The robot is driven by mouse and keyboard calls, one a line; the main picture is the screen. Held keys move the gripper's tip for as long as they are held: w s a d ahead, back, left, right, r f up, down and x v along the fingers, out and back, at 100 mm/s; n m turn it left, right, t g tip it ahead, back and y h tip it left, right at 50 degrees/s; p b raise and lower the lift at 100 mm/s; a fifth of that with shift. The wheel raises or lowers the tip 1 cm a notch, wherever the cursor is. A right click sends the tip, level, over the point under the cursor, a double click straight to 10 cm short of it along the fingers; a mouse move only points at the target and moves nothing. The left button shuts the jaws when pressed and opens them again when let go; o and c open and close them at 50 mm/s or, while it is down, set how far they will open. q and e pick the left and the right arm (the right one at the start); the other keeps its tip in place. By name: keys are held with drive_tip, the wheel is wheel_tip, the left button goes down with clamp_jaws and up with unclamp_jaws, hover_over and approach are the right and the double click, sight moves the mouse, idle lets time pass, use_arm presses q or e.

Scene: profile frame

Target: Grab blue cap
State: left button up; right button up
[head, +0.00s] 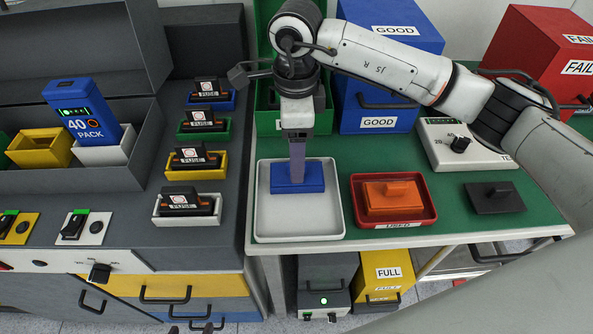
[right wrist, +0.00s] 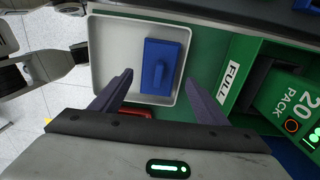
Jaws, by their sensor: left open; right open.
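The blue cap (head: 297,178) is a flat rectangular block with a raised ridge, lying in the white tray (head: 262,215) on the green table. It also shows in the right wrist view (right wrist: 158,68). My right gripper (head: 297,165) comes in from the right and points down over the cap, partly hiding it. In the right wrist view its fingers (right wrist: 160,95) are wide apart with clear space on both sides of the cap. Nothing is held. Of my left gripper (head: 190,327) only two dark, separated fingertips show at the bottom edge, far from the cap.
A red tray (head: 429,215) with an orange cap (head: 391,196) stands right of the white tray. A dark cap (head: 495,197) lies further right. Blue (head: 360,85) and red (head: 515,60) bins stand behind. The grey fuse station (head: 130,228) borders the table on the left.

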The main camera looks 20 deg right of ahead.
wheel_tip(320, 180, down, 4)
drive_tip(key=shift+s+f+p, duration=0.1)
drive_tip(key=shift+f+p, duration=0.05)
drive_tip(key=shift+p, duration=0.15)
drive_tip(key=c, duration=1)
wheel_tip(320, 180, up, 9)
drive_tip(key=shift+b, duration=0.5)
drive_tip(key=shift+r, duration=0.55)
drive_tip(key=shift+d, duration=0.1)
